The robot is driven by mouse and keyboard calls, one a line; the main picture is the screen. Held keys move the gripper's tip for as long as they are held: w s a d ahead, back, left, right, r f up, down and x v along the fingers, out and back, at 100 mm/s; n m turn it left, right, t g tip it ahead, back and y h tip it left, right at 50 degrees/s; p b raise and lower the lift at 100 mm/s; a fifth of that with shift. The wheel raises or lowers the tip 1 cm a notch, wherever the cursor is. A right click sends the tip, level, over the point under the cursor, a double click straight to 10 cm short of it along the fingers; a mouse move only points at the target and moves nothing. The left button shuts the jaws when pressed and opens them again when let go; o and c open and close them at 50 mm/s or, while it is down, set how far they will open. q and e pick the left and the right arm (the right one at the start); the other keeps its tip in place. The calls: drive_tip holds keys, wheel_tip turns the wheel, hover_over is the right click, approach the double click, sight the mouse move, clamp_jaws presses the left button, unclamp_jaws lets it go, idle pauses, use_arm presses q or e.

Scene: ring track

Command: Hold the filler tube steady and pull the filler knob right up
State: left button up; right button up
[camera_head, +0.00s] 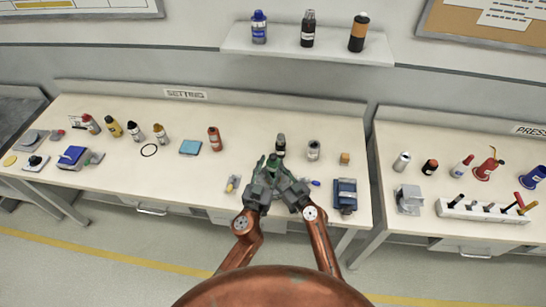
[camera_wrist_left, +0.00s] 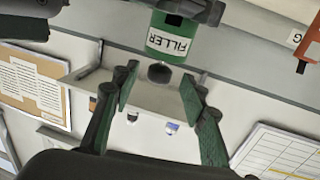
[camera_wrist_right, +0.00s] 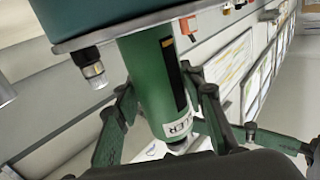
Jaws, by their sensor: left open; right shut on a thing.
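The green filler tube (camera_wrist_left: 172,42), with a white label reading FILLER, shows upside down in the left wrist view. Its dark knob (camera_wrist_left: 160,73) lies between the separated fingers of my left gripper (camera_wrist_left: 160,88), with gaps on both sides. In the right wrist view the tube (camera_wrist_right: 150,80) stands between the fingers of my right gripper (camera_wrist_right: 163,115), which is shut on it. In the head view my left gripper (camera_head: 267,176) and right gripper (camera_head: 286,182) are close together over the bench, largely hiding the tube.
A dark bottle (camera_head: 280,145), a grey jar (camera_head: 313,150) and a small orange block (camera_head: 345,158) stand behind the grippers. A dark blue box (camera_head: 344,194) is to their right. A teal block (camera_head: 190,147) lies to the left. A shelf (camera_head: 290,45) holds bottles above.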

sight(272, 160)
use_arm(q)
drive_tip(key=shift+x, duration=1.9)
drive_tip(key=shift+c, duration=0.3)
clamp_jaws()
